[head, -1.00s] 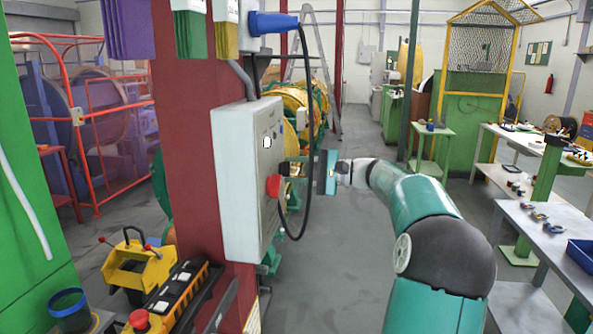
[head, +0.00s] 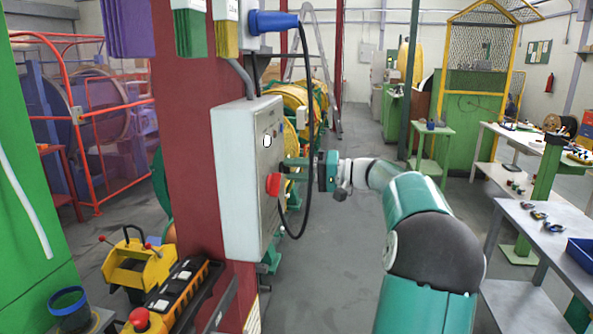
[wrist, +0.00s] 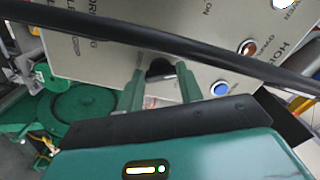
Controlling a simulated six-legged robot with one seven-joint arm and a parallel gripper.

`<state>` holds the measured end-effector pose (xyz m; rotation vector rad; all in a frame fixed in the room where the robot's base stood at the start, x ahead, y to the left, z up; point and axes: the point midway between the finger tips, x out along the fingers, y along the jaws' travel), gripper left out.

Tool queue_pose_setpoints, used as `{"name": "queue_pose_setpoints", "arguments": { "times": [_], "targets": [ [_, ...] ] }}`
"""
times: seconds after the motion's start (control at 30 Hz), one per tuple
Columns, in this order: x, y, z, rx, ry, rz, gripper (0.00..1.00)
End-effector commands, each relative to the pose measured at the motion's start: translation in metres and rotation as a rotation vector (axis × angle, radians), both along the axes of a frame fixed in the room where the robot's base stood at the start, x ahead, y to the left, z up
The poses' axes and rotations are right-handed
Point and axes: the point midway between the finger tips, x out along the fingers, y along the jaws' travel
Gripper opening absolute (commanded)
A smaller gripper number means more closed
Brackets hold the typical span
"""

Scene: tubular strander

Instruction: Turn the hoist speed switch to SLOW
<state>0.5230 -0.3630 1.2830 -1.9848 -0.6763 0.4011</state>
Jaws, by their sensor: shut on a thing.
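The hoist control box (head: 236,190) is a pale grey cabinet mounted on a red column. My gripper (head: 288,169) reaches its front face from the right, beside the red mushroom button (head: 272,184). In the wrist view, my gripper (wrist: 161,84) has its two green fingers closed on a black switch knob (wrist: 160,68) on the grey panel (wrist: 100,55). The knob is mostly hidden between the fingers. Panel lettering is upside down and partly covered, so I cannot read which position the knob points to.
A black cable (head: 306,120) hangs from a blue plug (head: 273,22) in front of the box; it crosses the wrist view (wrist: 150,37) close to my fingers. Orange (wrist: 248,47) and blue (wrist: 220,88) round panel parts lie right of the knob. The grey floor (head: 335,260) is open.

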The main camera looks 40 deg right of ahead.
Motion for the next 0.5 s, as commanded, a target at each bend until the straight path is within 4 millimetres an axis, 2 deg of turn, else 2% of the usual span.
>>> {"name": "queue_pose_setpoints", "arguments": {
  "times": [0.5],
  "targets": [
    [-0.0003,-0.0012,0.0,-0.031,-0.024,-0.004,0.14]
  ]
}}
